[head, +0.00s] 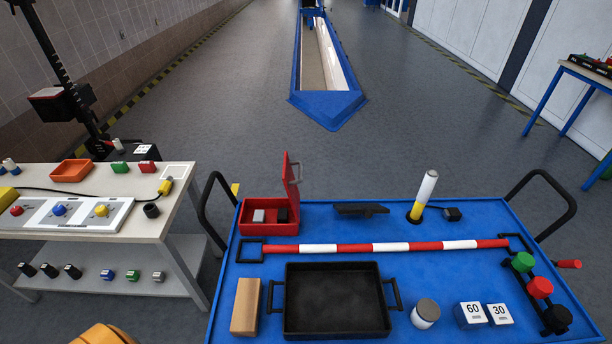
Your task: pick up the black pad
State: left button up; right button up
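A blue trolley top (410,264) fills the lower right of the head view. An open red box (262,231) stands at its back left, with its lid (291,180) raised. Inside it lie a small black block (282,215) and, to its left, a light grey block (258,216). A flat, dark, slightly tilted piece (360,209) lies to the right of the box. I cannot tell for certain which of these dark pieces is the black pad. Neither of my grippers shows.
A red-and-white bar (345,248) crosses the trolley in front of the box. A black tray (335,300), a wooden block (246,306) and a white-and-yellow cylinder (424,196) also stand there. A workbench (150,215) is at left; grey floor lies beyond.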

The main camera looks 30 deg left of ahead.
aim_at(282, 213)
jog(key=u, duration=1.2)
